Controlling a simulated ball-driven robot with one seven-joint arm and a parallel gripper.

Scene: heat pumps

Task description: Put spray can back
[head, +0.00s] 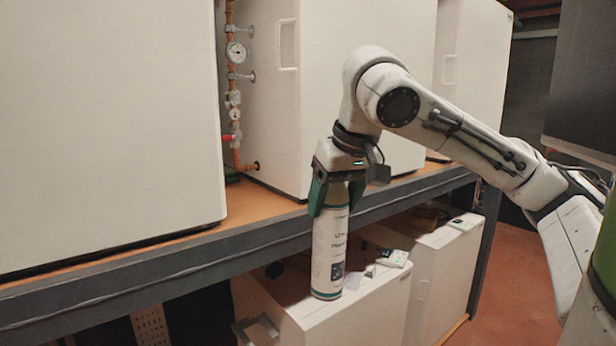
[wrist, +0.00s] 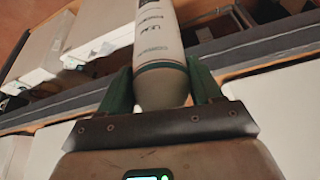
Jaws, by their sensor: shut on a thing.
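The spray can (head: 330,250) is white with a green band and dark print. It hangs upright in my gripper (head: 333,192), which is shut on its upper end from above. In the head view the can's bottom overlaps the top of a low white box; I cannot tell whether it touches. In the wrist view the can (wrist: 158,40) sits between the green fingers of my gripper (wrist: 162,90).
Large white cabinets (head: 110,120) stand on an orange shelf with a dark steel front beam (head: 150,262). Low white boxes (head: 375,300) stand beneath, with small items (head: 393,258) on top. A copper pipe with a gauge (head: 237,52) runs between cabinets. Reddish floor (head: 520,290) is clear at right.

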